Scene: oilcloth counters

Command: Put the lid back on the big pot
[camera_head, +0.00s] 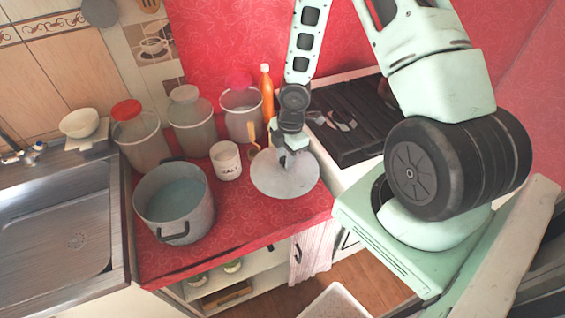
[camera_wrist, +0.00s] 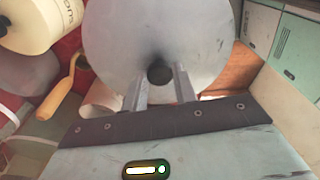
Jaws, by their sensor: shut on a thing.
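The big pot (camera_head: 176,207) is a grey metal pot with dark handles, standing open on the red counter at the left in the head view. The lid (camera_head: 284,180) is a round grey disc to the right of the pot, near the counter's right front edge. My gripper (camera_head: 291,158) is above the lid and shut on its dark knob. In the wrist view the knob (camera_wrist: 159,72) sits between the fingertips of my gripper (camera_wrist: 160,82), and the lid (camera_wrist: 155,30) fills the top middle. Whether the lid touches the counter is hard to tell.
A white mug (camera_head: 226,161) stands between pot and lid. Behind are a red-lidded jar (camera_head: 141,138), a pale-lidded jar (camera_head: 192,122), another container (camera_head: 241,115) and an orange bottle (camera_head: 267,92). A sink (camera_head: 60,225) is left, a stove (camera_head: 355,120) right.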

